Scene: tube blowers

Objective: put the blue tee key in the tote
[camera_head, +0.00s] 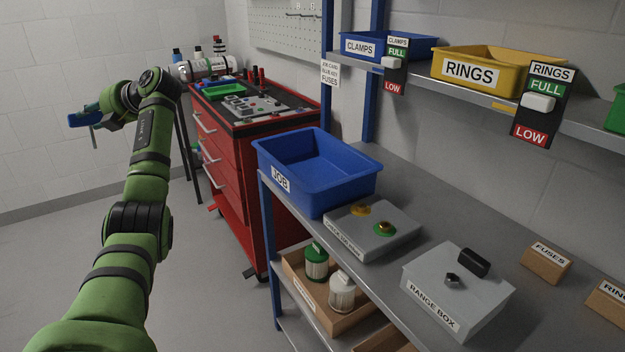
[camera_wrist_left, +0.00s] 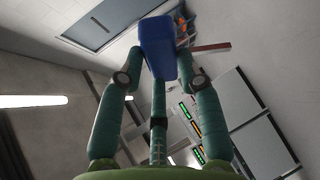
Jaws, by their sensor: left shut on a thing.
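My left gripper (camera_head: 98,114) is at the far left of the head view, raised in the air over the floor. It is shut on the blue tee key (camera_head: 82,119), whose blue handle sticks out to the left, with a thin grey piece hanging below it. In the left wrist view the blue handle (camera_wrist_left: 157,48) sits between the fingertips. The blue tote (camera_head: 345,196), labelled JOB, stands on the left end of the grey bench, well to the right of my left gripper. Its visible inside looks empty. My right gripper is not in view.
A red tool cart (camera_head: 240,165) stands between my left arm and the bench. A grey case (camera_head: 345,238) and a range box (camera_head: 480,320) lie right of the tote. Blue and yellow (camera_head: 500,62) bins sit on the shelf above. A blue post rises behind the tote.

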